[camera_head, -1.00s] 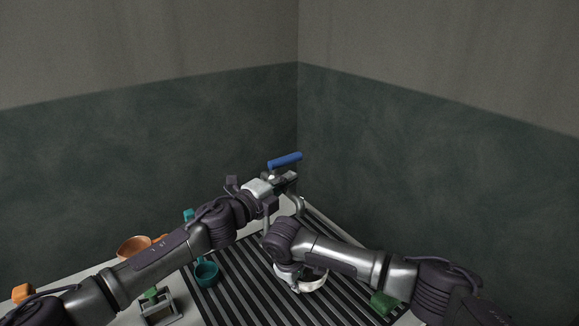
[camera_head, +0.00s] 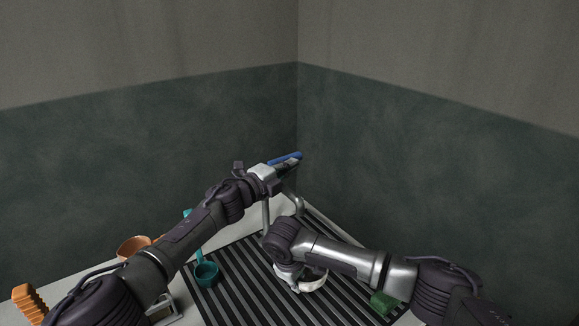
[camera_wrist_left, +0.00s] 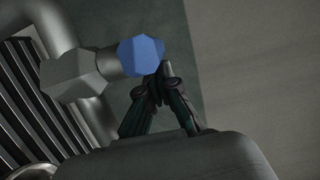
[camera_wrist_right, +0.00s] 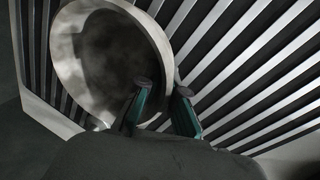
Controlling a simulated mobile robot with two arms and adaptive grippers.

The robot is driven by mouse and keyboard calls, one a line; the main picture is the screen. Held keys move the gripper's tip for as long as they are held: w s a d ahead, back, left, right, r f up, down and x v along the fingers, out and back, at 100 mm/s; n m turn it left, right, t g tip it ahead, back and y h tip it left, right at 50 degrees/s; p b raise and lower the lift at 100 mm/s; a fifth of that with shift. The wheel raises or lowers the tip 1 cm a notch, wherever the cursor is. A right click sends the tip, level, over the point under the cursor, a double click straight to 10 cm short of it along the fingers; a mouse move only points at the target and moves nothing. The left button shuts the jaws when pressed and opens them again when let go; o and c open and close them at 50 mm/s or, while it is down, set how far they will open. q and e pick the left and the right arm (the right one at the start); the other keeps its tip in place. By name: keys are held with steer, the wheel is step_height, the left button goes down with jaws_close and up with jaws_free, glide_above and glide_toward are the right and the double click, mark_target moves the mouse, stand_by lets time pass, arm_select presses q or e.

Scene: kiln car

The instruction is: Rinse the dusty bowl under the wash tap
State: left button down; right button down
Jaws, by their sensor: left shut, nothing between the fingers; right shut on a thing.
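The dusty bowl (camera_wrist_right: 72,62) has a pale rim and a blotchy grey inside. In the head view the bowl (camera_head: 316,283) is over the slatted rack, partly hidden by my right arm. My right gripper (camera_wrist_right: 163,90) is shut on the bowl's wall. The wash tap has a grey curved spout (camera_head: 299,204) and a blue handle (camera_head: 286,158). The spout stands behind the bowl and above it. My left gripper (camera_wrist_left: 157,78) is shut and empty, right beside the blue handle (camera_wrist_left: 140,56); I cannot tell whether they touch.
A teal ladle-like cup (camera_head: 206,274) is on the slatted rack (camera_head: 240,300). An orange bowl (camera_head: 133,245) and a ridged orange thing (camera_head: 28,300) are at the left, partly behind my left arm. A green block (camera_head: 383,302) is at the right. Dark walls close off the back.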

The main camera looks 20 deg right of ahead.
arm_select(q)
steer(key=shift+w+d+n+t+y, duration=0.2)
steer(key=shift+w+n+t+y, duration=0.35)
steer(key=shift+t, duration=0.25)
